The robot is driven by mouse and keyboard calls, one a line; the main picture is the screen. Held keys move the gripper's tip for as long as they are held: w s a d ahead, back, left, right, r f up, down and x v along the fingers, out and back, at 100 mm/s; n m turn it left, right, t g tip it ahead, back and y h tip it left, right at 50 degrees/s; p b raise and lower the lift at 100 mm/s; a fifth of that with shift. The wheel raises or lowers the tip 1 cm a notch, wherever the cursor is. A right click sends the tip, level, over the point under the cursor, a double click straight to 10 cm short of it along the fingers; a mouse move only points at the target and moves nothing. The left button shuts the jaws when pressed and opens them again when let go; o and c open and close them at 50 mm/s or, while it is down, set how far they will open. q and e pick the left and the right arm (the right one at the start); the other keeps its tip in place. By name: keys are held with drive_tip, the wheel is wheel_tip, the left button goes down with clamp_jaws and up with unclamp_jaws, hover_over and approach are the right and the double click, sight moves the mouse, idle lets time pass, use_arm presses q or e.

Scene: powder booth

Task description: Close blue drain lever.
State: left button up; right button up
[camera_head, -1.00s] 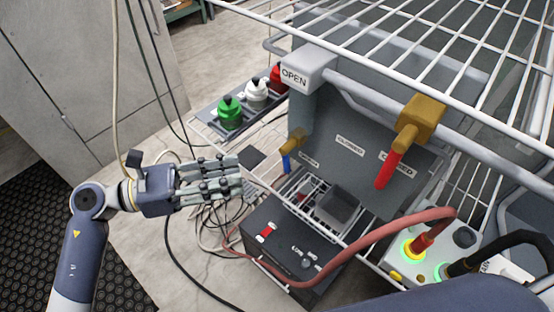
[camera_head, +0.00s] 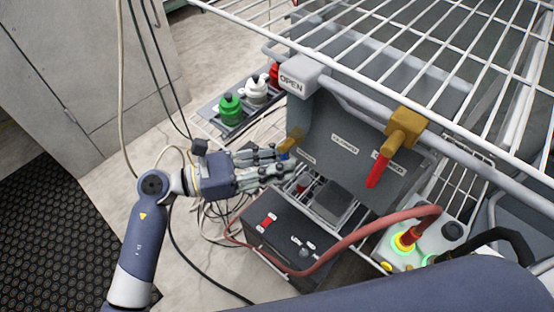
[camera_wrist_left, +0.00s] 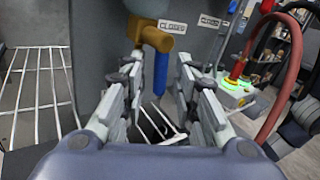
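The blue drain lever (camera_wrist_left: 160,74) hangs straight down from its brass valve (camera_wrist_left: 155,38) in the left wrist view. In the head view the brass valve (camera_head: 291,140) shows at the left end of the grey panel, with the lever mostly hidden by my fingers. My left gripper (camera_head: 288,160) is open at the lever. In the left wrist view its fingers (camera_wrist_left: 160,62) stand apart, with the lever between or just beyond their tips; contact cannot be told. My right gripper is not in view.
A red lever (camera_head: 377,171) hangs from another brass valve (camera_head: 405,125) to the right. The wire shelf (camera_head: 400,50) lies above. A black box (camera_head: 283,235) and a red hose (camera_head: 345,238) are below.

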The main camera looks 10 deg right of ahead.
use_arm(q)
clamp_jaws()
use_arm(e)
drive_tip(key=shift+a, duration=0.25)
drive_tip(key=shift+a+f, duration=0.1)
